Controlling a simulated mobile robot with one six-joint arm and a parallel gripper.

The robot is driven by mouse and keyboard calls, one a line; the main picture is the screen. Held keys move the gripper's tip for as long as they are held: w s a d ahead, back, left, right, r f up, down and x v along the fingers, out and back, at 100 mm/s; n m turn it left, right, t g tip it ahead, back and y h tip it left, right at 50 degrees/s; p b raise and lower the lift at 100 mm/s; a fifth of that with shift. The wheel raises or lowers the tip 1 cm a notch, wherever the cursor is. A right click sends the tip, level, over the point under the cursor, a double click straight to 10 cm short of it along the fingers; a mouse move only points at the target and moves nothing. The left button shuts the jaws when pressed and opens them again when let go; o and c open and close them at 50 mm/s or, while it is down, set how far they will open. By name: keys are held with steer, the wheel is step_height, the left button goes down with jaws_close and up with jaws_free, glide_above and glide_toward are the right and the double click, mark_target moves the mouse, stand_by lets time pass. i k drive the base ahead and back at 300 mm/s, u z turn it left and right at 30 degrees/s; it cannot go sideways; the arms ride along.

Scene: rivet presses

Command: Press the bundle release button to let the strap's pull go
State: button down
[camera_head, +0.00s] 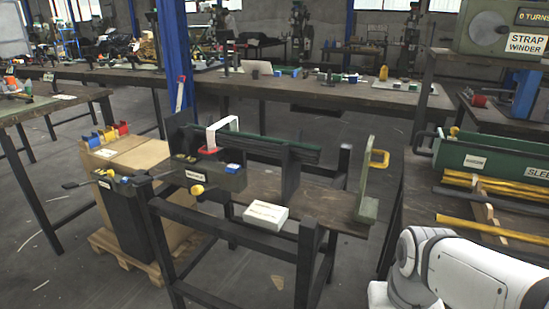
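A dark bench fixture (200,178) with a small label stands on the middle bench. A white strap (222,128) loops up over it, above a red part (209,150). Long dark green bars (280,150) run right from there to an upright plate. A blue block (234,169) and a yellow knob (197,190) are on the fixture. I cannot tell which part is the bundle release button; the labels are too small to read. My gripper is not in view; only a white part of my arm shows at the lower right.
The strap winder (488,27) at the upper right has a display reading "0 TURNS". A green tray (490,160) and yellow rods (490,225) lie on the right bench. A white box (265,216) sits on the middle bench's front. A cardboard box (130,160) stands left.

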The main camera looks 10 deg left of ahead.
mark_target(232, 168)
steer(key=z, duration=1.95)
steer(key=k, duration=1.4)
steer(key=u, duration=2)
steer(key=i, duration=0.9)
